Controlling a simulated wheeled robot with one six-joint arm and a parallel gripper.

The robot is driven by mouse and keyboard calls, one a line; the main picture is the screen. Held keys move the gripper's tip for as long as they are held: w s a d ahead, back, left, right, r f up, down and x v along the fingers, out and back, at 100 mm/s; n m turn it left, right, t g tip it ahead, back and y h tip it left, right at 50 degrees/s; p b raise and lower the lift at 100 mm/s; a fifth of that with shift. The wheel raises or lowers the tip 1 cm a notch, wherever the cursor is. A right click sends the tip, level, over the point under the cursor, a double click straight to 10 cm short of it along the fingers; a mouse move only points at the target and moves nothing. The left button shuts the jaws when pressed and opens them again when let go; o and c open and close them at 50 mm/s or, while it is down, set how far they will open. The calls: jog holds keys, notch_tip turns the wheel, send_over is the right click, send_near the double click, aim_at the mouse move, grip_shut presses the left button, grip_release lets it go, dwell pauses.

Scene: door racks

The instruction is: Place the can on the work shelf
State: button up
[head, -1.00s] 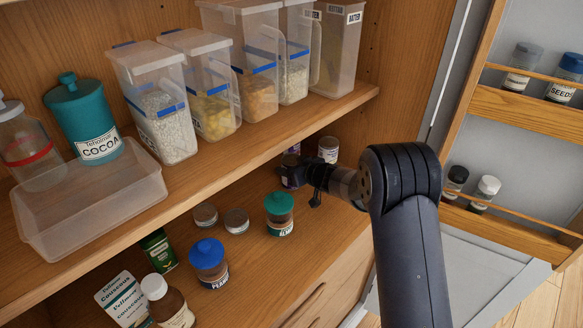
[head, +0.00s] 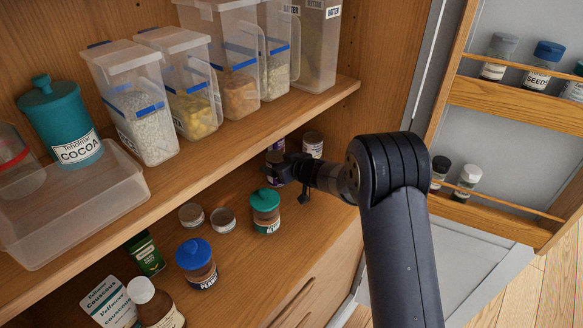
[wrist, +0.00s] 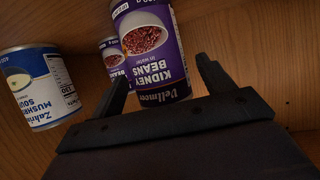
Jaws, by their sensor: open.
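A purple kidney beans can (wrist: 150,50) stands upright, filling the top middle of the wrist view. It also shows in the head view (head: 275,156), partly hidden by my gripper, at the back right of the lower shelf (head: 235,255). My gripper (wrist: 161,68) is open, its two fingers on either side of the can's lower part as seen from the wrist. I cannot tell whether they touch it. In the head view my gripper (head: 276,172) is right at the can. A blue and white mushroom soup can (wrist: 40,88) stands to the left in the wrist view, with another purple-labelled can (wrist: 111,57) behind.
Jars with green (head: 265,212) and blue (head: 196,262) lids and two small tins stand left of my gripper. The upper shelf (head: 225,140) with storage containers lies overhead. The cabinet's right side wall is close. An open door rack (head: 500,107) holds several jars.

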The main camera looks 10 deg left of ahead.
jog(key=b+v, duration=0.1)
jog(key=v, duration=1)
jog(key=shift+a, duration=0.1)
